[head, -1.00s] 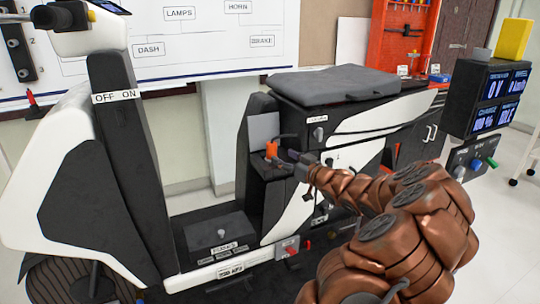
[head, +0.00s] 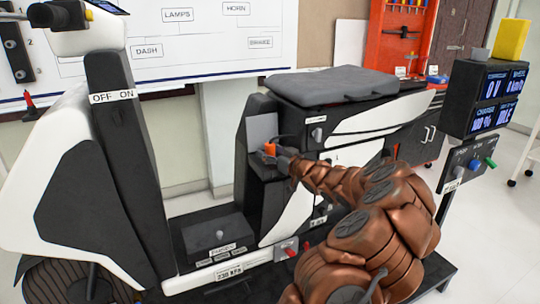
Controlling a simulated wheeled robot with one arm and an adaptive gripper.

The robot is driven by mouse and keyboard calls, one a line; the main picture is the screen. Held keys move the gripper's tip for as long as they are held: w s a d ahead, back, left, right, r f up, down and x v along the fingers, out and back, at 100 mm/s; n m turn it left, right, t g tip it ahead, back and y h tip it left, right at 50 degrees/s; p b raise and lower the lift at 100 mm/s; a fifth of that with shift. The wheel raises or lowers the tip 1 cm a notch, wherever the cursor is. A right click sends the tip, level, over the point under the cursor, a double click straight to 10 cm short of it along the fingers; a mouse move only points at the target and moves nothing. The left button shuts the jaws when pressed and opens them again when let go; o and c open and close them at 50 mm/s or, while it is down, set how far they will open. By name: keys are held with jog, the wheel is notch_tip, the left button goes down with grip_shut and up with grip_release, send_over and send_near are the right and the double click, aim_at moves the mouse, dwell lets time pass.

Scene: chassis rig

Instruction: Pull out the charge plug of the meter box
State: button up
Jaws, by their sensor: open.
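The orange charge plug (head: 270,149) sits upright on the black ledge at the front of the scooter's seat body, with a dark cable beside it. My gripper (head: 276,157) is right at the plug, its dark fingers close to or around the plug's right side. The jaws are open. Whether a finger touches the plug is too small to tell. My copper-coloured arm reaches in from the lower right and hides part of the scooter's side.
The meter box (head: 489,97) with lit displays stands at the right, a yellow block (head: 512,39) on top. A switch panel (head: 468,165) is below it. The black seat (head: 332,84) is above and behind the plug. The footboard box (head: 219,238) is lower left.

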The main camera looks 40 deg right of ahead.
jog(key=shift+c, duration=0.2)
grip_shut()
dwell(0.4)
jog(key=shift+r, duration=0.1)
